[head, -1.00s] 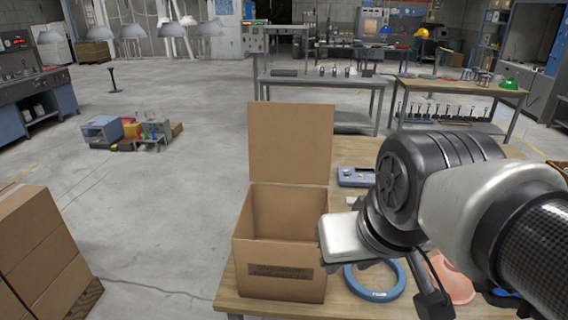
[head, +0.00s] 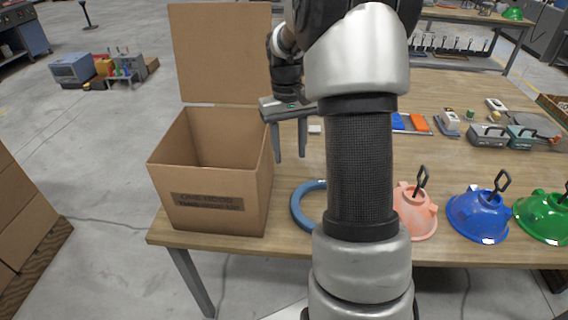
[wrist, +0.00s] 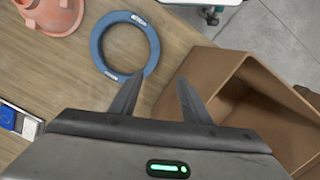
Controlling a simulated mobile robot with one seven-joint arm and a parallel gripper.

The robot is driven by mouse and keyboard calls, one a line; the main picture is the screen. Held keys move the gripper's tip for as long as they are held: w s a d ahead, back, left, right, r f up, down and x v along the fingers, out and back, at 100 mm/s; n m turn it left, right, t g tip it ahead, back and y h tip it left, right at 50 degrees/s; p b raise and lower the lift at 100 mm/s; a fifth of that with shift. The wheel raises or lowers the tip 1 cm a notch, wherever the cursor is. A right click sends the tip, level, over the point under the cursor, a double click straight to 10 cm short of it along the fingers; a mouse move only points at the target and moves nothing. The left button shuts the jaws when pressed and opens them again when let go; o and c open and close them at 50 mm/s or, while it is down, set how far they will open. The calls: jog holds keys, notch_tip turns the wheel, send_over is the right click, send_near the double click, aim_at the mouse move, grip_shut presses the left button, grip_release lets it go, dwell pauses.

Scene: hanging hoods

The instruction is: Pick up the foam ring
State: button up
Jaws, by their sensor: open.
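The foam ring is a blue ring (head: 302,214) lying flat on the wooden table, right of the cardboard box. My arm hides its right part in the head view. In the wrist view the whole ring (wrist: 96,50) shows, with small white labels on its rim. My gripper (head: 290,158) is open and empty, fingers pointing down, above the table beside the box and farther back than the ring. In the wrist view the fingertips (wrist: 157,82) are close to the ring's edge in the picture, with nothing between them.
An open cardboard box (head: 212,190) stands left of the ring, its flap raised; it also shows in the wrist view (wrist: 240,75). Pink (head: 414,215), blue (head: 480,214) and green (head: 545,216) hoods stand along the front edge to the right. Small tools lie behind them.

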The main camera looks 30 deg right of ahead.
send_near(297, 210)
jog(key=shift+w+a+f+g+b, duration=0.1)
jog(key=shift+f+g+b, duration=0.05)
jog(key=shift+f+b, duration=0.35)
jog(key=shift+w+f+g+b, duration=0.15)
jog(key=shift+f+b, duration=0.3)
jog(key=shift+s+f+b, duration=0.15)
jog(key=shift+f, duration=0.9)
jog(key=shift+s+f+b, duration=0.15)
jog(key=shift+s+f, duration=0.05)
jog(key=shift+f, duration=0.9)
jog(key=shift+s+f+b, duration=0.15)
jog(key=shift+f, duration=0.9)
grip_shut()
